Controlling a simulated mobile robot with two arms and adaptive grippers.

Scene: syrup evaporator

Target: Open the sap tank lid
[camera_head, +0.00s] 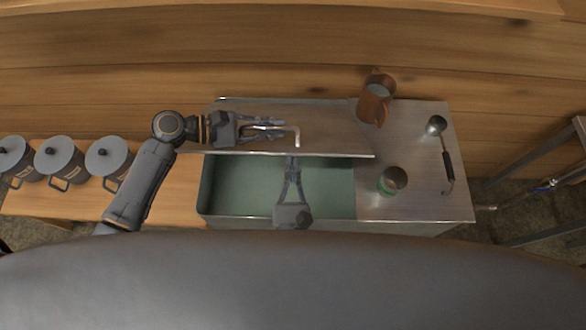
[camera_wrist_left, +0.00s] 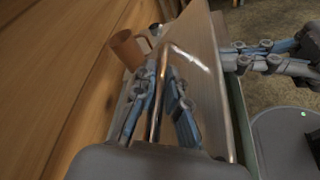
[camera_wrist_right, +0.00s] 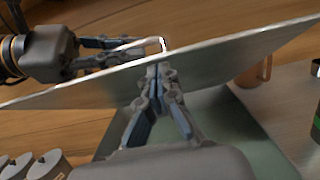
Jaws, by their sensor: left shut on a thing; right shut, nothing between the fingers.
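The sap tank lid (camera_head: 335,118) is raised and tilted, its front edge lifted above the tank (camera_head: 235,190). The tank's greenish inside shows below that edge. My left gripper (camera_head: 275,128) is shut on the lid's metal bar handle (camera_head: 297,138); the bar runs between its fingers in the left wrist view (camera_wrist_left: 157,105). My right gripper (camera_head: 292,166) is shut and empty, in front of the tank opening, with its fingertips at the lid's lower front edge. In the right wrist view the tips (camera_wrist_right: 157,76) meet the edge of the lid (camera_wrist_right: 220,62); exact contact is unclear.
A copper-coloured jug (camera_head: 376,100) stands behind the right end of the lid. A cup with a green band (camera_head: 392,180) and a ladle (camera_head: 442,145) are on the metal top at right. Several lidded grey pots (camera_head: 60,158) stand on the wooden bench at left.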

